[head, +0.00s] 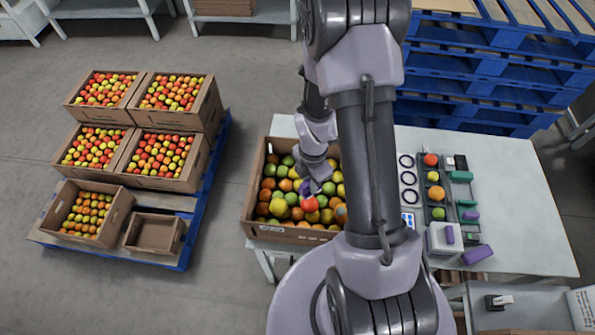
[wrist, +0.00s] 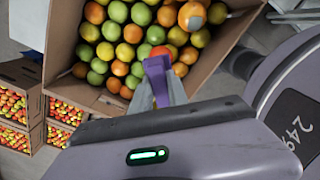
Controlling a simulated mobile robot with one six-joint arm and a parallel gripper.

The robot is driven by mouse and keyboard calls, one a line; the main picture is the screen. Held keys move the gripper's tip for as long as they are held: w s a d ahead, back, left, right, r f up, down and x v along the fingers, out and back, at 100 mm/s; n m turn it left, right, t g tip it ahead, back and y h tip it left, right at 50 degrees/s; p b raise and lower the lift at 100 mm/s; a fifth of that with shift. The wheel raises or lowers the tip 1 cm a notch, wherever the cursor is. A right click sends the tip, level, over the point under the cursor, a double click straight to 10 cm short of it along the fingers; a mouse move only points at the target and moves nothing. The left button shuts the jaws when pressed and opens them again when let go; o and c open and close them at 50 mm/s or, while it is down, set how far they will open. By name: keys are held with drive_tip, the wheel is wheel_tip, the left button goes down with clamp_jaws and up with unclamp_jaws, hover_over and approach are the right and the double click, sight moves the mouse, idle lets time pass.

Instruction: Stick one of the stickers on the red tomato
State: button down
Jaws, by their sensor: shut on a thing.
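My gripper (head: 312,190) is over the large cardboard box (head: 247,205) of mixed tomatoes on the table. In the wrist view its fingers (wrist: 161,90) are shut on a purple piece (wrist: 157,72), whose far end points at the fruit. A red tomato (head: 310,204) lies among green, yellow and orange ones just by the fingertips; in the wrist view the red tomato (wrist: 160,51) is partly hidden behind the purple piece. I cannot tell whether they touch. A white and blue card (head: 408,220), perhaps the stickers, lies on the table right of my arm.
A grey tray (head: 435,185) holds a red, an orange and a green tomato. Black rings (head: 408,178), a white box (head: 440,238) and purple blocks (head: 478,253) are nearby. The table's right side (head: 525,200) is clear. Filled crates stand on a blue pallet (head: 215,170) at left.

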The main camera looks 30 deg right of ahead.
drive_tip(key=shift+s+n, duration=0.15)
drive_tip(key=shift+n, duration=0.15)
drive_tip(key=shift+f+b, duration=0.35)
wheel_tip(320, 180, down, 6)
drive_tip(key=b, duration=0.4)
drive_tip(key=shift+r, duration=0.25)
drive_tip(key=shift+f+b, duration=0.5)
drive_tip(key=shift+b, duration=0.05)
idle(0.9)
drive_tip(key=shift+r, duration=0.1)
wheel_tip(320, 180, up, 7)
drive_tip(key=p, duration=0.5)
drive_tip(key=shift+p, duration=0.35)
drive_tip(key=shift+f, duration=0.2)
